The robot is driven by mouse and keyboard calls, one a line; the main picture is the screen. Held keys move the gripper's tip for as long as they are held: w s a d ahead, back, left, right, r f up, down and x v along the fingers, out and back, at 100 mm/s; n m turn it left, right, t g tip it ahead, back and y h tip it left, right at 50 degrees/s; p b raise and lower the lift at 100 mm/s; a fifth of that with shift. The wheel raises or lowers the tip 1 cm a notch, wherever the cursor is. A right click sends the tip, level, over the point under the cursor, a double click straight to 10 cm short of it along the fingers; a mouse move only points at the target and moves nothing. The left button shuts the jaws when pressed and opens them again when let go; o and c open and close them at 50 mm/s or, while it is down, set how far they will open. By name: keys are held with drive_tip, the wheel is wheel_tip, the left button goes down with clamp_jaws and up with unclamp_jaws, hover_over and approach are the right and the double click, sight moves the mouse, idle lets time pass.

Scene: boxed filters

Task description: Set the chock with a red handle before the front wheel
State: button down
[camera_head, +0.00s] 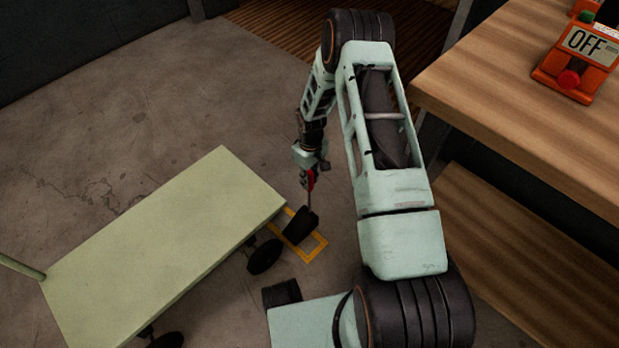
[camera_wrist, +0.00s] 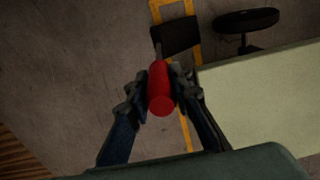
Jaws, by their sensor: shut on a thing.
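My gripper (camera_head: 310,172) is shut on the red handle (camera_head: 311,181) of a black chock (camera_head: 301,225). In the wrist view the red handle (camera_wrist: 161,88) sits between both fingers, with the black chock (camera_wrist: 176,37) beyond it. The chock is over or on a yellow outlined square (camera_head: 318,250) on the floor, beside the black front wheel (camera_head: 264,256) of a pale green cart (camera_head: 160,240). The wheel (camera_wrist: 246,19) also shows in the wrist view, right of the chock with a small gap. I cannot tell whether the chock touches the floor.
A second black wheel (camera_head: 165,339) shows under the cart's near edge. A wooden bench (camera_head: 540,110) stands at the right, with an orange device reading OFF (camera_head: 577,60) on it and a lower shelf (camera_head: 510,260). The concrete floor (camera_head: 130,110) behind the cart is clear.

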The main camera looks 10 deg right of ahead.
drive_tip(key=shift+f+b, duration=1.25)
drive_tip(key=shift+f, duration=0.6)
drive_tip(key=shift+s+a+r, duration=0.1)
drive_tip(key=shift+s+a, duration=0.1)
drive_tip(key=shift+a, duration=0.3)
drive_tip(key=shift+s+a+p, duration=0.25)
drive_tip(key=shift+s+a, duration=0.55)
drive_tip(key=shift+a, duration=0.35)
drive_tip(key=shift+s+a+p, duration=0.2)
drive_tip(key=shift+s+a, duration=0.55)
drive_tip(key=shift+a, duration=0.35)
drive_tip(key=c, duration=1.7)
unclamp_jaws()
drive_tip(key=shift+o, duration=0.4)
drive_tip(key=shift+s+f, duration=0.1)
drive_tip(key=shift+f, duration=0.1)
drive_tip(key=shift+r, duration=0.1)
